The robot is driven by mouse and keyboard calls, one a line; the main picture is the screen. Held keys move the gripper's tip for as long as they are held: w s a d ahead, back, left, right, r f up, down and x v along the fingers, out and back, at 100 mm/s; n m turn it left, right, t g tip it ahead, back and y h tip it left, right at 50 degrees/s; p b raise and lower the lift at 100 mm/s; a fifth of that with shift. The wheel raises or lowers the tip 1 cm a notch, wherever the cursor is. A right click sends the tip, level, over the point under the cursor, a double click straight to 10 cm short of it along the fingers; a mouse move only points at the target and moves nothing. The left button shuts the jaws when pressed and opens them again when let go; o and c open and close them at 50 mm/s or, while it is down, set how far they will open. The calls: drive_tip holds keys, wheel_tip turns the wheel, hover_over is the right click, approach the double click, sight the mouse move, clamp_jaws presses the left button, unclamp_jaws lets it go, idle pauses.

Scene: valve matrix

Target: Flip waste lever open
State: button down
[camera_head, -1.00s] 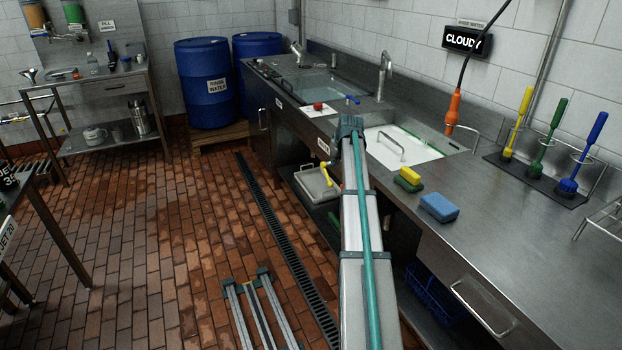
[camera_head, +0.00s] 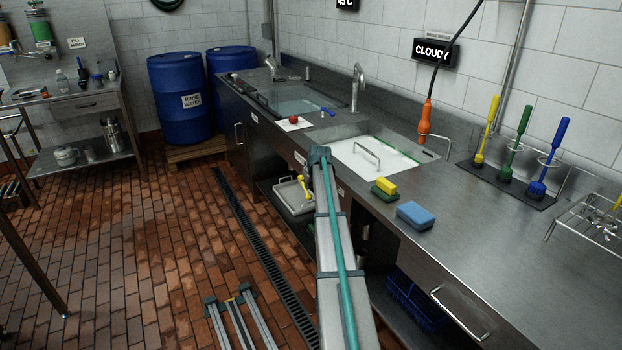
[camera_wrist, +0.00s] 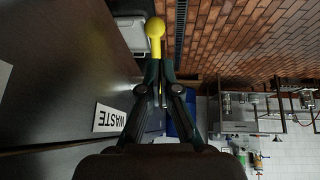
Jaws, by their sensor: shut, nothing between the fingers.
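The waste lever has a yellow ball knob (camera_wrist: 155,27) and a short yellow stem, seen at the top of the wrist view. The knob also shows in the head view (camera_head: 304,181), under the counter front just left of my arm. A white WASTE label (camera_wrist: 108,118) is on the dark cabinet panel in the wrist view. My gripper (camera_wrist: 159,64) is shut and empty, its dark fingertips together right at the lower end of the lever's stem. I cannot tell whether they touch it. In the head view my arm hides the gripper.
A grey lidded bin (camera_head: 294,196) stands on the low shelf under the sinks. The counter (camera_head: 480,235) holds a yellow-green sponge (camera_head: 384,188), a blue sponge (camera_head: 414,215) and several upright brushes.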

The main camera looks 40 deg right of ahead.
sight(306, 192)
drive_tip(key=x, duration=0.4)
drive_tip(key=shift+w+d+p, duration=0.15)
drive_tip(key=shift+d+p, duration=0.1)
drive_tip(key=shift+p, duration=0.1)
drive_tip(key=shift+w+f, duration=0.1)
drive_tip(key=shift+f, duration=0.05)
drive_tip(key=shift+f+b, duration=0.45)
drive_tip(key=shift+f, duration=0.05)
drive_tip(key=shift+r, duration=0.2)
drive_tip(key=shift+a+r+p, duration=0.15)
drive_tip(key=shift+r+p, duration=0.1)
drive_tip(key=shift+p, duration=0.05)
drive_tip(key=s+f+v, duration=0.1)
drive_tip(key=v, duration=1.2)
drive_tip(key=shift+s+a+b, duration=0.25)
drive_tip(key=shift+s+b, duration=0.05)
drive_tip(key=shift+s, duration=0.05)
